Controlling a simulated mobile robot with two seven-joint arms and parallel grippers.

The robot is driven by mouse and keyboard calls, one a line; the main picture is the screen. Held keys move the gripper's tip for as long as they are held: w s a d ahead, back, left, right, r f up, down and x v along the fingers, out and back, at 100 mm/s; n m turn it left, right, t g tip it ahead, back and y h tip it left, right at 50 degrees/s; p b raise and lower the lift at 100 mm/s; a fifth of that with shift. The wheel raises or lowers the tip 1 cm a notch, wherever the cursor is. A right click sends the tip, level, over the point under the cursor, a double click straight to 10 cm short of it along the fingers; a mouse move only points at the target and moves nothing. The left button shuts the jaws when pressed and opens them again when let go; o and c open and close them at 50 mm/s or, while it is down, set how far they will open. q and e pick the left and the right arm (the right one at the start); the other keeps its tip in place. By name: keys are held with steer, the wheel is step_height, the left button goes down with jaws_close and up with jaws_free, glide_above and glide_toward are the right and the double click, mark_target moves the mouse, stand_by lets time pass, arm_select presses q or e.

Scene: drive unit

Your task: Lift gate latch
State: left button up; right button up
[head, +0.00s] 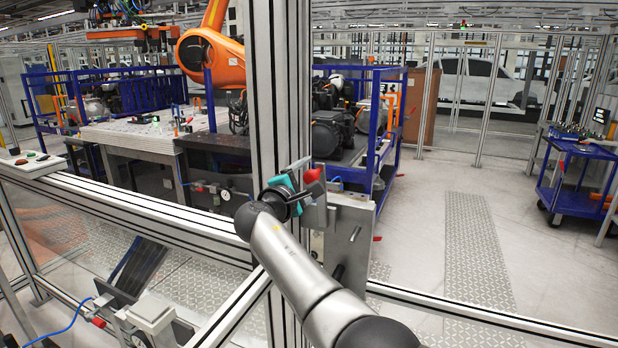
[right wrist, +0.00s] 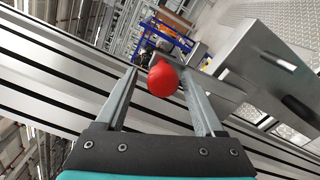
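The gate latch is a grey metal plate (head: 346,238) on the aluminium post (head: 282,90), with a red knob (head: 312,175) near its top. In the right wrist view the plate (right wrist: 270,62) is at the upper right, and the red knob (right wrist: 163,79) shows between the fingertips. My right gripper (head: 303,182) is at the knob, its teal body partly hidden by my wrist. In the right wrist view my right gripper (right wrist: 160,86) is open, with visible gaps beside the knob. I cannot tell whether a finger touches it. My left gripper is not in view.
Aluminium fence rails (head: 150,222) run left of the post. Behind them are an orange robot arm (head: 212,60), a workbench (head: 135,138) and a blue rack (head: 378,130). A blue cart (head: 578,178) stands far right. The floor (head: 425,240) right of the latch is clear.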

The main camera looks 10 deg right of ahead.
steer(key=shift+s+f, duration=0.1)
steer(key=shift+s, duration=0.05)
steer(key=v, duration=0.7)
steer(key=shift+a+b, duration=0.15)
steer(key=shift+b, duration=0.15)
steer(key=shift+s, duration=0.1)
